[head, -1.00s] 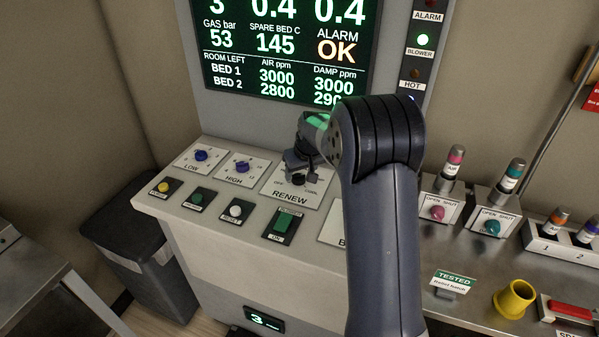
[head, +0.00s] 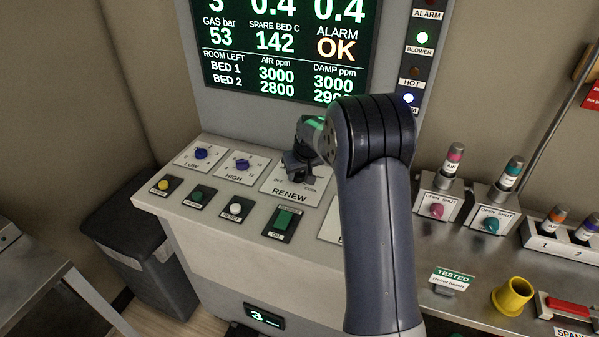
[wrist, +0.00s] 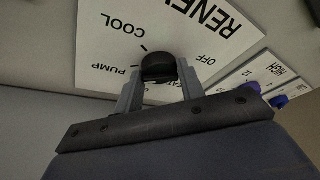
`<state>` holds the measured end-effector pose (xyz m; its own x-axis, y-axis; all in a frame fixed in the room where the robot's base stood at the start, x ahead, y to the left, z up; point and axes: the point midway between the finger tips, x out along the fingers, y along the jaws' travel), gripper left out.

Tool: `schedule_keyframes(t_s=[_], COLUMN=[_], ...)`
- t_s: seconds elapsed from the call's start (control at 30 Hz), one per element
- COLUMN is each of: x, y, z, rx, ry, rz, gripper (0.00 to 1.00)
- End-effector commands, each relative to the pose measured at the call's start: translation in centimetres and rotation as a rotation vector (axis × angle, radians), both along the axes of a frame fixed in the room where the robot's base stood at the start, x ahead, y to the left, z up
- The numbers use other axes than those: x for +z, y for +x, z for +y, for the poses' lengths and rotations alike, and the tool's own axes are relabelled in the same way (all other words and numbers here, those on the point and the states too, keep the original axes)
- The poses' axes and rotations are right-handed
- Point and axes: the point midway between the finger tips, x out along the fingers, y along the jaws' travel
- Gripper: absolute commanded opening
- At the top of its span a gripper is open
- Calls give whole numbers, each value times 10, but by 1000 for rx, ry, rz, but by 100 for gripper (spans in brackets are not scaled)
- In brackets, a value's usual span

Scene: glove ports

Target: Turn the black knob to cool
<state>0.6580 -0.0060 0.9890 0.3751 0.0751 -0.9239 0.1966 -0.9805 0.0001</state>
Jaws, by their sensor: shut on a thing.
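The black knob (wrist: 157,66) sits on the white RENEW plate (wrist: 185,38) in the wrist view. The plate's labels COOL, PUMP and OFF show around it, and a further label is partly covered by my gripper. I cannot make out which label the knob points to. My gripper (wrist: 158,82) has one finger on each side of the knob and is shut on it. In the head view my gripper (head: 299,170) is over the RENEW plate (head: 290,195), hiding most of the knob.
Blue knobs for LOW (head: 201,153) and HIGH (head: 242,164) stand to the left. Several buttons and a green switch (head: 284,219) line the panel's front. The screen (head: 285,50) above reads SPARE BED C 142 and alarm OK.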

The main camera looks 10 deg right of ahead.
Motion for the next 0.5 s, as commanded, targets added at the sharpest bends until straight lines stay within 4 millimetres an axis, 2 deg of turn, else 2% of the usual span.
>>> schedule_keyframes(t_s=[0.27, 0.5], x=[0, 0], y=[0, 0], z=[0, 2], rx=[-13, -104], ry=[0, -1], rz=[0, -1], gripper=[14, 14])
